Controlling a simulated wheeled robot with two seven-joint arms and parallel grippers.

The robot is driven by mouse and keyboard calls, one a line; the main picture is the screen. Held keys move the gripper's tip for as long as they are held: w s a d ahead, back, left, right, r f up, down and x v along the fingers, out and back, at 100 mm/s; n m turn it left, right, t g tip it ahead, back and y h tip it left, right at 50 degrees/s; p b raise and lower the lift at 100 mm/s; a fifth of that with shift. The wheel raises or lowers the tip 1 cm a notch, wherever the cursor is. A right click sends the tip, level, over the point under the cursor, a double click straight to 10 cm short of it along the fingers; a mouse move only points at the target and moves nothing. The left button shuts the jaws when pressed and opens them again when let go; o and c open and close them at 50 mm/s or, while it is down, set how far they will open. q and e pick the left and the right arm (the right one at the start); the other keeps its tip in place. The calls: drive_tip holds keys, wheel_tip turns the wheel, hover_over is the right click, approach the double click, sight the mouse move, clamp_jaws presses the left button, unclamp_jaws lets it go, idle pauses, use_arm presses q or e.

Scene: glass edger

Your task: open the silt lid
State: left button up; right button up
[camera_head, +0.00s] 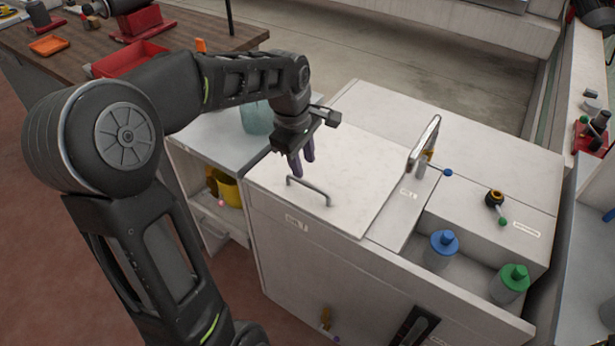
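A flat white lid (345,165) lies closed on top of the white cabinet. I take it for the silt lid, but the small label (296,222) on the front below it is too small to read surely. A grey bar handle (308,190) stands near its front left edge. My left gripper (303,166) is above the lid, just behind the handle, fingers pointing down. Its two purple fingers look slightly apart, with nothing between them. It appears clear of the handle. My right gripper is not in view.
A tall metal loop (424,145) rises right of the lid. A blue-capped bottle (441,249) and a green-capped bottle (510,282) stand in a recess at the front right. A yellow bucket (228,190) sits in the left shelf. Red trays (130,58) lie on the wooden table.

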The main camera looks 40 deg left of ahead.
sight(308, 184)
use_arm(q)
drive_tip(key=f, duration=0.3)
drive_tip(key=w+f, duration=0.1)
drive_tip(key=f, duration=0.3)
drive_tip(key=shift+w+f+p, duration=0.1)
drive_tip(key=shift+w+p, duration=0.1)
drive_tip(key=shift+p, duration=0.1)
drive_tip(key=shift+c, duration=0.5)
clamp_jaws()
idle(0.6)
